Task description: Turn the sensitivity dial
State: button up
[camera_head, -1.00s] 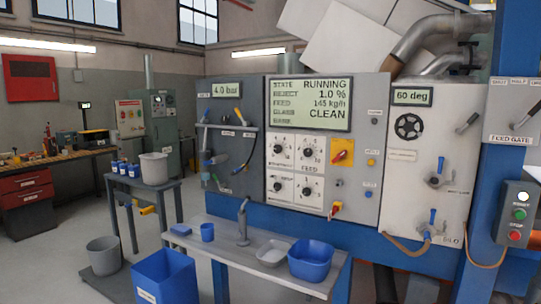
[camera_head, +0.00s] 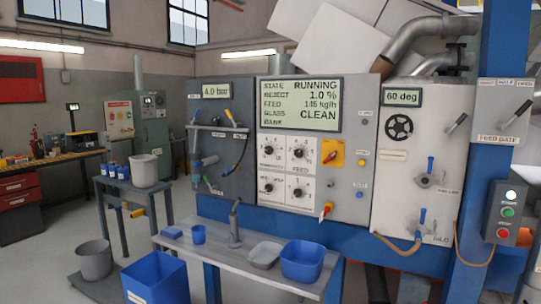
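A grey control panel (camera_head: 348,190) stands ahead, with a lit display (camera_head: 299,104) reading RUNNING, REJECT 1.0 %, FEED 145 kg/h and CLEAN. Below the display are black dials on white plates: upper left (camera_head: 270,151), upper right (camera_head: 301,153), lower left (camera_head: 270,187) and lower right (camera_head: 299,188). Their small labels are too blurred to tell which is the sensitivity dial. My gripper is not in view, and nothing touches the dials.
A bench (camera_head: 190,246) with a blue tub (camera_head: 302,261), a grey tray (camera_head: 265,254) and a tap (camera_head: 235,225) stands below the panel. A blue bin (camera_head: 156,279) stands on the floor at front left.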

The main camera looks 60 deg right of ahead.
aim_at(268, 150)
jog(key=i, duration=0.9)
